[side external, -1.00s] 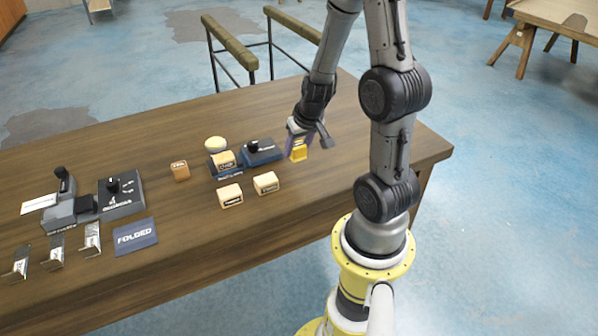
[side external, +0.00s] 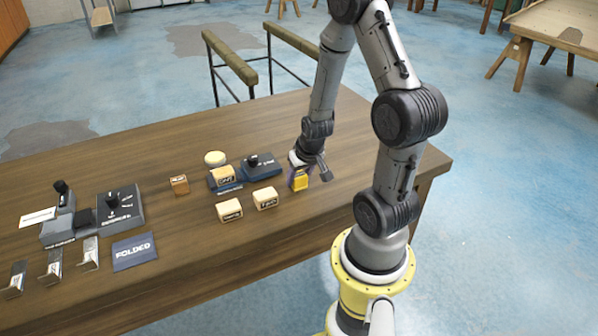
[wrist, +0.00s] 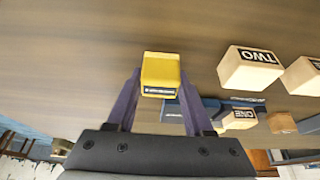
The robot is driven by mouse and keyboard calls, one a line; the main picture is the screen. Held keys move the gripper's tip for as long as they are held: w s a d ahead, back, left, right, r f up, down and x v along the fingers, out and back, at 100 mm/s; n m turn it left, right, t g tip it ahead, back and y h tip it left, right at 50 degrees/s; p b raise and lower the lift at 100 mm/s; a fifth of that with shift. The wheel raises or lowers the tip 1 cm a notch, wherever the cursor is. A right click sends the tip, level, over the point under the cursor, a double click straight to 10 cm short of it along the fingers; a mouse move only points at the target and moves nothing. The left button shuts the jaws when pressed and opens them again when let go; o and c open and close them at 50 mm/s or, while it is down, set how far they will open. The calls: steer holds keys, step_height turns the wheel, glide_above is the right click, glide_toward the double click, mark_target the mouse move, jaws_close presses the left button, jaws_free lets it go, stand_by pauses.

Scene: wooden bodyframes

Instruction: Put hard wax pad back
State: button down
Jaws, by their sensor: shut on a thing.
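A yellow block with a dark blue label (side external: 300,183), seemingly the hard wax pad, is between the purple fingers of my gripper (side external: 299,177). In the wrist view the block (wrist: 161,70) sits upright between both fingertips, and its label is too small to read. My gripper is shut on it, low over the right part of the table. I cannot tell whether the block touches the wood. It is apart from the blue unit with a black knob (side external: 262,165) to its left.
A cream block marked ONE (wrist: 240,118) sits at the blue base. Cream blocks, one marked TWO (wrist: 250,68), lie in front. A small brown block (side external: 180,185), a round cream piece (side external: 215,158) and a FOLDED card (side external: 134,252) are further left. The table's right side is clear.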

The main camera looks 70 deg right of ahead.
mark_target(299, 176)
steer(key=shift+f, duration=0.2)
steer(key=shift+c, duration=1.4)
jaws_free()
steer(key=shift+r, duration=0.1)
steer(key=shift+v, duration=2.75)
